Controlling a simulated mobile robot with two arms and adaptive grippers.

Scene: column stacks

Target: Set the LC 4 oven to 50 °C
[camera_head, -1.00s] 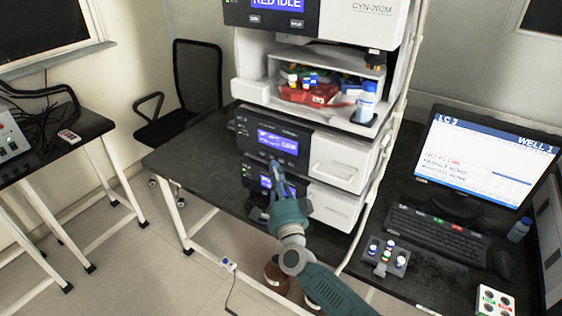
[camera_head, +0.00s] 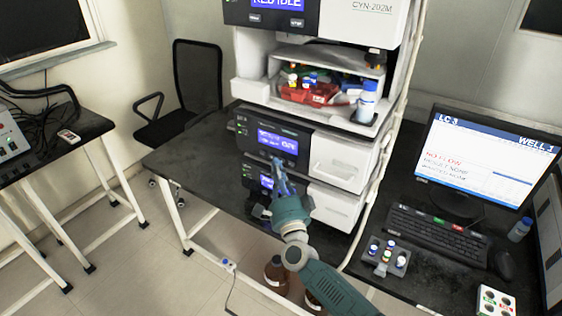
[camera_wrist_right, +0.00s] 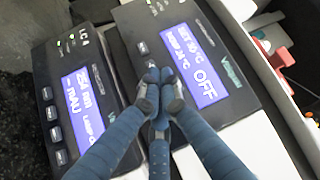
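The oven (camera_head: 340,155) is the upper of two stacked modules below the shelf in the head view. Its blue display (camera_wrist_right: 193,62) in the right wrist view appears to read set 30 °C, temp about 24 °C, and OFF. Dark buttons run along the panel beside the display. My right gripper (camera_wrist_right: 160,88) has its blue fingers together, with nothing between them. Its tips are over the oven's button row and hide part of it; contact cannot be told. The right gripper also shows in the head view (camera_head: 277,167). My left gripper is in neither view.
The lower module, marked LC 4, has its own display (camera_wrist_right: 88,105) reading 254 nm. A red tray (camera_head: 308,93) and a bottle (camera_head: 366,102) stand on the shelf above. A monitor (camera_head: 480,160) and keyboard (camera_head: 437,232) are at right. The bench left of the stack is clear.

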